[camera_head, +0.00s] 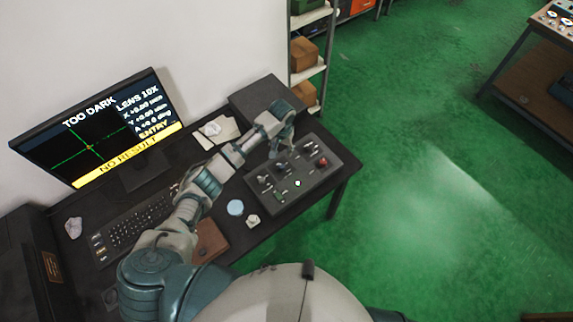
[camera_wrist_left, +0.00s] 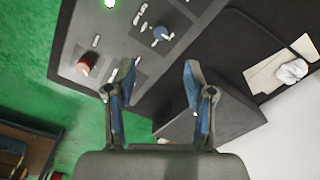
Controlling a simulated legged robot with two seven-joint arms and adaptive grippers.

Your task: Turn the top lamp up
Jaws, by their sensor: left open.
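The grey control panel (camera_head: 317,178) lies on the dark desk. It carries several knobs, a red knob (camera_head: 322,162) and a small light spot (camera_head: 297,183). My left gripper (camera_head: 281,152) is over the panel's far left edge. In the left wrist view the left gripper (camera_wrist_left: 154,82) is open and empty, with a blue knob (camera_wrist_left: 161,33) just beyond its fingertips. I cannot read which knob is the top lamp. The monitor (camera_head: 100,128) reads "TOO DARK" and "NO RESULT". My right gripper is not in view.
A keyboard (camera_head: 140,220), a light blue disc (camera_head: 235,207) and crumpled pieces lie on the desk. A dark box (camera_head: 262,98) stands behind the panel. A shelf (camera_head: 311,73) with boxes is at the back. Green floor is open to the right.

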